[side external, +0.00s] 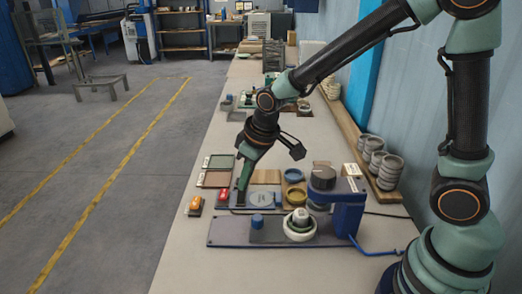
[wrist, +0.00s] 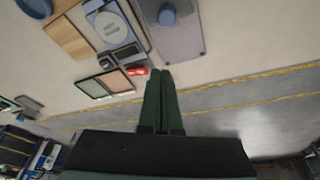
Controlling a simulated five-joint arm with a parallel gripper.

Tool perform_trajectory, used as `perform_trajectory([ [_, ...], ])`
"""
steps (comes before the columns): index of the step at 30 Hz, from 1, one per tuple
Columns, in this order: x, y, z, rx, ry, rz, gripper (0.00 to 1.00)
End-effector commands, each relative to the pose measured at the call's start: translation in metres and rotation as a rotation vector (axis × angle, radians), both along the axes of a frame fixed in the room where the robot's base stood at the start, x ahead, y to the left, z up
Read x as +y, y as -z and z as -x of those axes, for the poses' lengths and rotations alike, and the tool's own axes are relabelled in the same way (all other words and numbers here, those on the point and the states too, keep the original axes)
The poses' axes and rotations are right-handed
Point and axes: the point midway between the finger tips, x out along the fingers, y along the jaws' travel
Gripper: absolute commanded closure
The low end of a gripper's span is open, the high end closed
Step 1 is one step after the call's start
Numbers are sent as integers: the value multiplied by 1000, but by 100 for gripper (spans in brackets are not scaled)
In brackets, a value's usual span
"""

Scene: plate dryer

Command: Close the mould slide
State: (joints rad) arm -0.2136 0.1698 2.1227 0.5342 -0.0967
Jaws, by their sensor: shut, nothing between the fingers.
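What looks like the mould slide is a flat grey-purple plate (side external: 225,232) with a blue knob (side external: 257,221) on it, at the front of the bench in the side view. A round cream and green mould (side external: 299,226) sits at its right, beside a blue press stand (side external: 348,212). In the wrist view, part of the plate (wrist: 185,42) and the knob (wrist: 167,14) show at the top. My gripper (side external: 239,204) is shut and empty, pointing down behind and left of the knob. It shows in the wrist view (wrist: 160,72), apart from the knob.
An orange switch (side external: 195,204) and a red switch (side external: 222,196) are left of my gripper. A tray with a round grey disc (side external: 260,199) lies beside it. Coloured tiles (side external: 213,179) and bowls (side external: 293,176) stand behind. The bench front is clear.

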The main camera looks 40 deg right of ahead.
Motion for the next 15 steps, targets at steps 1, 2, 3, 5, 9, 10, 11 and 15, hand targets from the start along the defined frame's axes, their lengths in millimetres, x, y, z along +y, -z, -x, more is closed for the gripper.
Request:
perform_trajectory([
  [1, 1, 0, -5, 19, 0, 4, 100],
  [2, 2, 0, -9, 35, 0, 7, 100],
  [3, 4, 0, -14, 60, 0, 13, 100],
  [5, 6, -1, -23, 104, -1, 22, 100],
  [9, 12, -1, -41, 226, -1, 49, 100],
  [10, 13, -1, -44, 251, -1, 55, 100],
  [11, 14, -1, -47, 277, -2, 60, 100],
  [15, 18, -1, -58, 392, -2, 87, 100],
])
